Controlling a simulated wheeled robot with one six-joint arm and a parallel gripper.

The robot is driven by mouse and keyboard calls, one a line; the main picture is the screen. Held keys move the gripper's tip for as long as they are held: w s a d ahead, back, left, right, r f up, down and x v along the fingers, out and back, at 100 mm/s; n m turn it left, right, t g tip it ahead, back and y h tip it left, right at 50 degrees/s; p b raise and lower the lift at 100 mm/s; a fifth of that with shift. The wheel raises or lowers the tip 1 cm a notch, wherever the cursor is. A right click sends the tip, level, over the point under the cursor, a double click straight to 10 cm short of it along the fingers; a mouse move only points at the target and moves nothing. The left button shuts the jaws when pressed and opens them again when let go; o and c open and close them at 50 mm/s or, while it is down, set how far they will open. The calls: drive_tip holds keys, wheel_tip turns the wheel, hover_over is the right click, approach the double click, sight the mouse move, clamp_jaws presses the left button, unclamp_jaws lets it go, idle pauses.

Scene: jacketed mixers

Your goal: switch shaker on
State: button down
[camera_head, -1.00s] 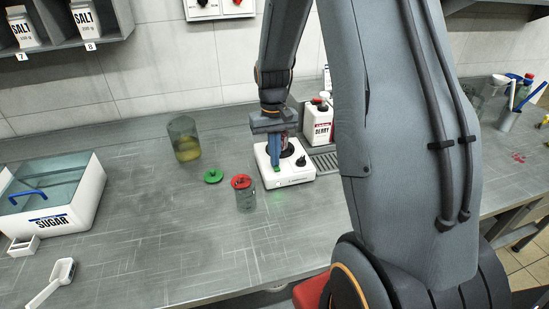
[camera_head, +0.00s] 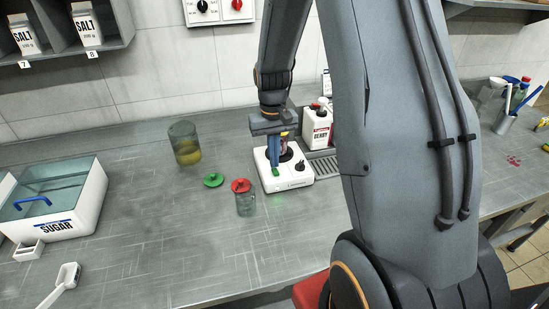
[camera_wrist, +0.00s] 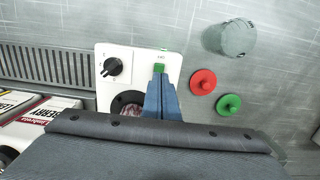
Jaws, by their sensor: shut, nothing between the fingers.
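The shaker (camera_head: 290,181) is a low white box on the grey bench, with a black dial (camera_wrist: 113,67), a dark round holder (camera_wrist: 124,101) and a green switch (camera_wrist: 160,68). A faint green glow shows at the edge of the shaker near the switch and on the bench in front of it. My gripper (camera_wrist: 160,80) is shut and empty, its blue fingers pointing down at the green switch. The tips are at or just above the switch; contact cannot be told. In the head view my gripper (camera_head: 275,168) covers part of the shaker's top.
A clear jar (camera_head: 246,203), a red lid (camera_head: 241,186) and a green lid (camera_head: 213,180) are left of the shaker. A beaker of yellow liquid (camera_head: 185,147) stands behind them. A white bottle (camera_head: 317,130) and a drain grille (camera_head: 325,166) are close on the right.

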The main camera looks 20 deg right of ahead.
wheel_tip(320, 180, up, 12)
drive_tip(key=w+b, duration=0.1)
drive_tip(key=b, duration=0.1)
drive_tip(key=shift+w+d, duration=0.2)
